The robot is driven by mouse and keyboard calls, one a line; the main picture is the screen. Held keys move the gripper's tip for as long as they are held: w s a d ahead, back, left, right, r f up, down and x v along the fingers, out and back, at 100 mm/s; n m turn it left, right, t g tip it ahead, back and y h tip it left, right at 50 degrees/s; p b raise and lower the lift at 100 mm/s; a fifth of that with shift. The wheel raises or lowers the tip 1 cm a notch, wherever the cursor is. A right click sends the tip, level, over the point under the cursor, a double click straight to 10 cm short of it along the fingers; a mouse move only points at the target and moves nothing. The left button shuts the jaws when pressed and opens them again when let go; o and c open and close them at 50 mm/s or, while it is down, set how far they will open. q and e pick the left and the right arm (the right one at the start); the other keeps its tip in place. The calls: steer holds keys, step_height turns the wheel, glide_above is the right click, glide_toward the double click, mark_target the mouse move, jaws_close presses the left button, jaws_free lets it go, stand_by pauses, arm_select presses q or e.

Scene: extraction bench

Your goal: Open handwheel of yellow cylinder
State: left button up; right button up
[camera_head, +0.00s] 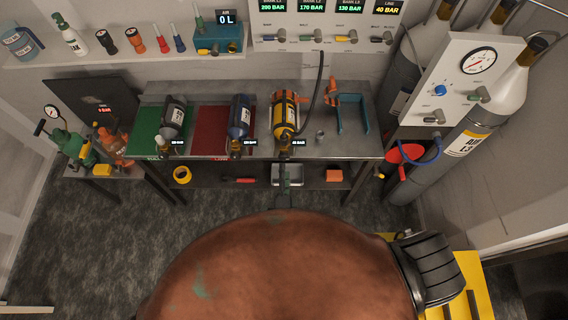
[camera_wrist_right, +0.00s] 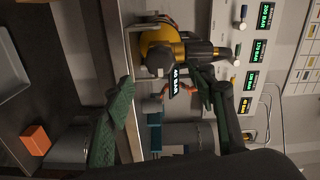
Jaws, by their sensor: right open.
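The yellow cylinder (camera_head: 285,105) lies on the bench with its valve end at the front edge. A tag reading 40 BAR (camera_head: 299,142) is beside the valve. In the right wrist view the yellow cylinder (camera_wrist_right: 158,45) shows its brass-and-black valve (camera_wrist_right: 205,50), with a dark knob at its end. My right gripper (camera_head: 287,182) is in front of the bench, below the valve in the head view. In the right wrist view its green fingers (camera_wrist_right: 165,78) are spread apart and empty, with the valve beyond them. Contact is not visible. My left gripper is not in view.
A black cylinder (camera_head: 174,115) and a blue cylinder (camera_head: 239,115) lie to the left on the bench. A blue clamp stand (camera_head: 352,118) is to the right. An orange box (camera_head: 334,176) and a grey bin (camera_head: 276,180) are on the lower shelf. Large cylinders stand far right.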

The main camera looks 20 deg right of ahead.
steer(key=v, duration=0.5)
steer(key=shift+s, duration=0.2)
stand_by(0.3)
